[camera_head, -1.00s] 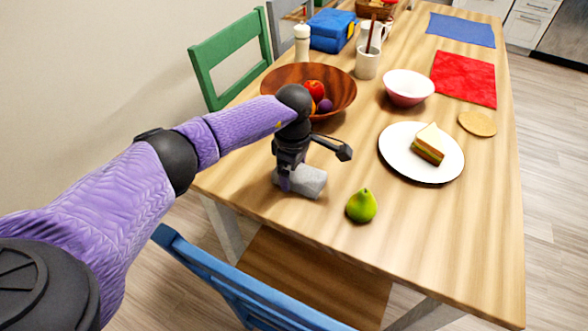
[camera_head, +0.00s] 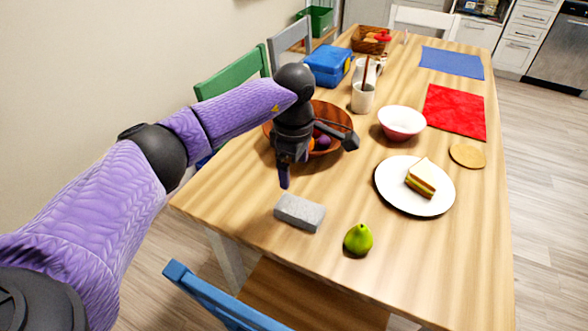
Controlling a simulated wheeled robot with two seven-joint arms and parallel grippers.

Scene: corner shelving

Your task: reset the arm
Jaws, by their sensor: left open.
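My left arm, purple with black joints, reaches in from the left over the table (camera_head: 330,235). My left gripper (camera_head: 318,162) is open and empty. It hangs above the table, in front of the brown wooden bowl (camera_head: 337,117) and partly hiding it. A grey block (camera_head: 299,212) lies on the table below the gripper, apart from it. A green pear (camera_head: 358,240) stands to the right of the block. My right gripper is not in view.
A blue chair (camera_head: 215,300) is at the near edge and a green chair (camera_head: 232,73) at the left.

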